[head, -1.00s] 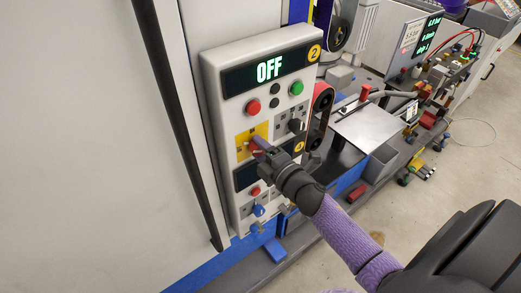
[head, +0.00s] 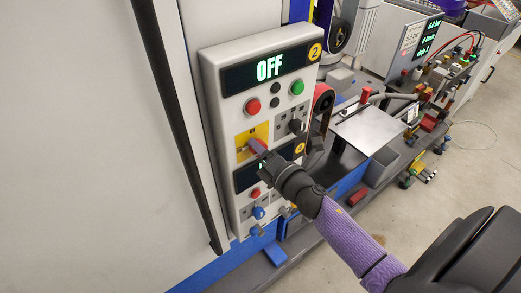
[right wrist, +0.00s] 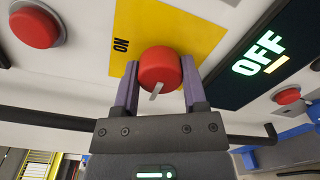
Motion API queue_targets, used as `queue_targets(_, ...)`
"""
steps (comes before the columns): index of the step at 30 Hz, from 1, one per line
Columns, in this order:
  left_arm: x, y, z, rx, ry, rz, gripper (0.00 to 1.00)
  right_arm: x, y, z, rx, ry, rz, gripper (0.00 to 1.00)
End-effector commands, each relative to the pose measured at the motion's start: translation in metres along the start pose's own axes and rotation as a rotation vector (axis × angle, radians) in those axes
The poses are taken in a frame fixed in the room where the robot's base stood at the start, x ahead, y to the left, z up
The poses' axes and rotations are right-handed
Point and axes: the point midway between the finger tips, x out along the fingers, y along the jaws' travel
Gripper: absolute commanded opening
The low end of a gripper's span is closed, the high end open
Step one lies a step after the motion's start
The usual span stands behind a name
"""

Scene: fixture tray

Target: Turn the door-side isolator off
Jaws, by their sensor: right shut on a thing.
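The red isolator knob (right wrist: 160,68) sits on a yellow plate (right wrist: 200,35) marked ON at its left edge in the right wrist view. A pale line on the knob points toward the bottom of that view, slightly left. My right gripper (right wrist: 158,85) is shut on the knob, one purple finger on each side. In the head view the yellow plate (head: 244,139) is on the left of the grey panel (head: 223,110), and my right gripper (head: 258,147) hides most of the knob. My left gripper is not in view.
The upper display (head: 269,68) reads OFF. A red button (head: 253,106), a green button (head: 296,88) and a black knob (head: 295,126) surround the yellow plate. A small red button (head: 255,193) and blue knob (head: 259,212) sit below. A black rail (head: 180,120) runs left of the panel.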

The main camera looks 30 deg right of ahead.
Motion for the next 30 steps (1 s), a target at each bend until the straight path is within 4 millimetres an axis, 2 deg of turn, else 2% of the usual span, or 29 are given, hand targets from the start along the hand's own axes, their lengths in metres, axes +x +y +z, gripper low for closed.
queue_targets(11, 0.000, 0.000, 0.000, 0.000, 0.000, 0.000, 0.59, 0.000, -0.001, -0.001, -0.007, 0.001, -0.003, 0.00)
queue_targets(12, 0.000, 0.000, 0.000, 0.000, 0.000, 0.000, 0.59, 0.000, -0.001, -0.001, -0.007, 0.001, -0.003, 0.57)
queue_targets(17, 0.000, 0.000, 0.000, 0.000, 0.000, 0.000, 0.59, 0.000, -0.001, 0.000, -0.006, 0.001, -0.002, 0.90)
queue_targets(26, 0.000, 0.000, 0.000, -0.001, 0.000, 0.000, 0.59, -0.002, -0.001, 0.000, -0.005, 0.001, -0.001, 0.90)
queue_targets(30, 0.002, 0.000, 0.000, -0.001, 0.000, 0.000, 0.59, -0.023, -0.002, -0.001, -0.005, 0.002, -0.003, 0.90)
